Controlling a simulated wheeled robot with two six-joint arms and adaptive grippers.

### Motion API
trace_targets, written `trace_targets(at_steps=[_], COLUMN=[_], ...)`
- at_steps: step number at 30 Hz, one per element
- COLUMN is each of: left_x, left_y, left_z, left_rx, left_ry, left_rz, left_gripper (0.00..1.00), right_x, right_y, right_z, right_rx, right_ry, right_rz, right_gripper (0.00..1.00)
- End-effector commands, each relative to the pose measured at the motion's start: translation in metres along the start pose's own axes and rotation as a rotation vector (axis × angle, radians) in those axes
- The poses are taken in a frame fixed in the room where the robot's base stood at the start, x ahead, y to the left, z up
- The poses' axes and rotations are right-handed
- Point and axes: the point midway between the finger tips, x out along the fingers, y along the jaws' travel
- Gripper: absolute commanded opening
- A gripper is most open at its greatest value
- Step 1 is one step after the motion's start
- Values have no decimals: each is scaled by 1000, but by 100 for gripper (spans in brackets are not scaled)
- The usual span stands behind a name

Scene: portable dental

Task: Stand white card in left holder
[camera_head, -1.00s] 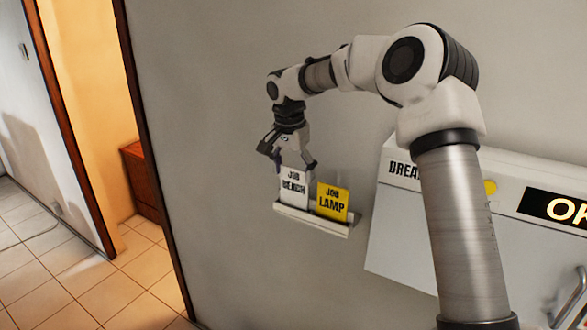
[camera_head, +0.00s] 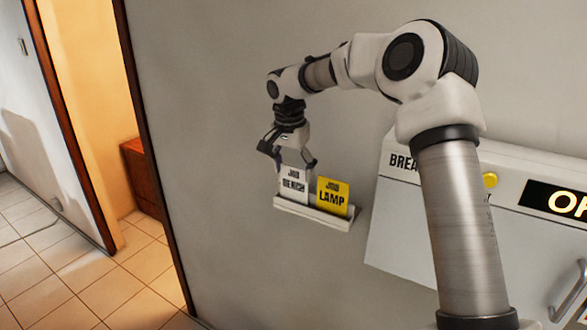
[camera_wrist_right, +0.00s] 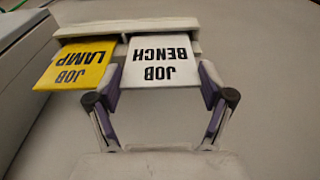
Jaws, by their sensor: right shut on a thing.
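The white card (camera_head: 293,185), lettered JOB BENCH, stands at the left part of the small wall-mounted holder (camera_head: 322,219). Its lower edge is at the holder's front lip, which hides whether it touches the bottom. My right gripper (camera_head: 293,160) comes from above and is shut on the white card's upper part. In the right wrist view the fingers (camera_wrist_right: 160,88) flank the white card (camera_wrist_right: 162,72), and the holder (camera_wrist_right: 120,29) lies beyond. My left gripper is not in view.
A yellow JOB LAMP card (camera_head: 333,197) stands close beside the white card, on its right. A grey wall cabinet (camera_head: 415,235) with a yellow button is farther right. A doorway (camera_head: 95,110) opens at the left. The wall around the holder is clear.

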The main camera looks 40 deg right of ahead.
Motion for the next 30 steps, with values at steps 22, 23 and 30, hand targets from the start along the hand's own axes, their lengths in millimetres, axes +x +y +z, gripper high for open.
trace_targets(at_steps=[22, 23, 30], left_x=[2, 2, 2], left_y=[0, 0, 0], left_z=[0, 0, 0], left_rx=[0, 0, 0], left_ry=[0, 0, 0], left_rz=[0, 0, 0], left_gripper=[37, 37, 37], right_x=[4, 4, -29], right_y=[0, 0, -1], right_z=[0, 0, 0], right_rx=[0, 0, 1], right_ry=[0, 0, 4], right_rz=[0, 0, -4], right_gripper=[100, 100, 100])
